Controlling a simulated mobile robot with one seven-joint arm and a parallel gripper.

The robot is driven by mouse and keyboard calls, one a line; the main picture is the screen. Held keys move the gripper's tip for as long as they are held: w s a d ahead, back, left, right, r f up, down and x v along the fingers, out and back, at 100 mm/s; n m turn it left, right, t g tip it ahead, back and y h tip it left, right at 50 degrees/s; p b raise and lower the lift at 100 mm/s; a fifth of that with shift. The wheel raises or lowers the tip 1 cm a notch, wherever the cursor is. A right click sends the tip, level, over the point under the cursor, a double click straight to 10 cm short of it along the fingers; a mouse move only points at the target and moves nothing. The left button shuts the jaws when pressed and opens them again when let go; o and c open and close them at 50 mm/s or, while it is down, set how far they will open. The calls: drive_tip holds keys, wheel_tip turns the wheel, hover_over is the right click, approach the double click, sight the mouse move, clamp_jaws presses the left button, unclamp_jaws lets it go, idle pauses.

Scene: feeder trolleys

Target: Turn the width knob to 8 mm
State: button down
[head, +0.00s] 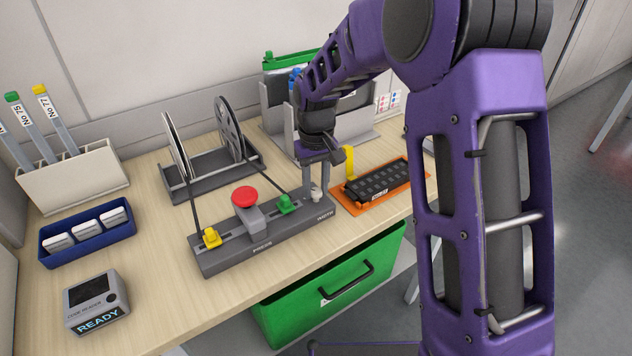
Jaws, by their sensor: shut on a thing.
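The grey bar-shaped fixture (235,262) lies along the table's front edge, with a WIDTH label at its right end. The width knob (317,195) is a small pale knob at that end, mostly covered by the fingers. My gripper (315,188) points down over it, shut on the knob. The knob's scale and pointer are too small to read, so I cannot tell its setting.
On the fixture are a red button (244,196), a yellow clip (212,238) and a green clip (287,204). An orange tray (340,193) with a black feeder strip lies just right. A reel rack (180,192) stands behind. A green drawer (290,320) is below.

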sight(316, 190)
drive_tip(key=shift+n+p, duration=0.3)
drive_tip(key=shift+n, duration=0.8)
drive_tip(key=c, duration=0.5)
unclamp_jaws()
wheel_tip(316, 190, up, 18)
drive_tip(key=shift+f+p, duration=0.25)
drive_tip(key=shift+p, duration=0.65)
